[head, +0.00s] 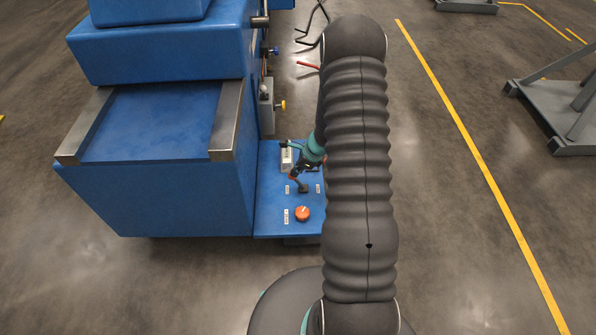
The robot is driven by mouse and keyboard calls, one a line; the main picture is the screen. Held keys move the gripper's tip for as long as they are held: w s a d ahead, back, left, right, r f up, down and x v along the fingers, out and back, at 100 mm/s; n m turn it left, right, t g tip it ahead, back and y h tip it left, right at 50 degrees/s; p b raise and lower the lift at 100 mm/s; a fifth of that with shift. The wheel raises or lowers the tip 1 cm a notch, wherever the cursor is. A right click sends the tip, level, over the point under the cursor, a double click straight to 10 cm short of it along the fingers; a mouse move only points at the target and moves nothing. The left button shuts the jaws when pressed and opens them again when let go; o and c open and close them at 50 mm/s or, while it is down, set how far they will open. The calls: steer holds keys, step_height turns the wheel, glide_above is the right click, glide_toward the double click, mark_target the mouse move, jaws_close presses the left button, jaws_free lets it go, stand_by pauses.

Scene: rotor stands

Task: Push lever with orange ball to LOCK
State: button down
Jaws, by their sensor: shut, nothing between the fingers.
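The blue control panel (270,222) juts out from the right side of the blue machine. A small lever (303,188) with a dark base stands on it, between small white labels too small to read. A small orange spot, seemingly its ball (292,177), shows at the upper left of the base. My gripper (296,174), dark with a teal wrist part, is shut and empty right at the lever's top. I cannot tell whether it touches the ball. The gripper partly hides the lever.
An orange round knob (302,213) sits on the panel in front of the lever. A white box (287,158) stands behind. A grey box with a yellow knob (267,107) is on the machine's side. Open floor lies to the right, with a grey stand (560,110) beyond.

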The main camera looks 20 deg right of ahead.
stand_by(0.4)
steer(key=a+p+v, duration=0.1)
steer(key=p+v, duration=0.2)
steer(key=v, duration=1)
steer(key=shift+w+a+r, duration=0.2)
steer(key=shift+a+r, duration=0.2)
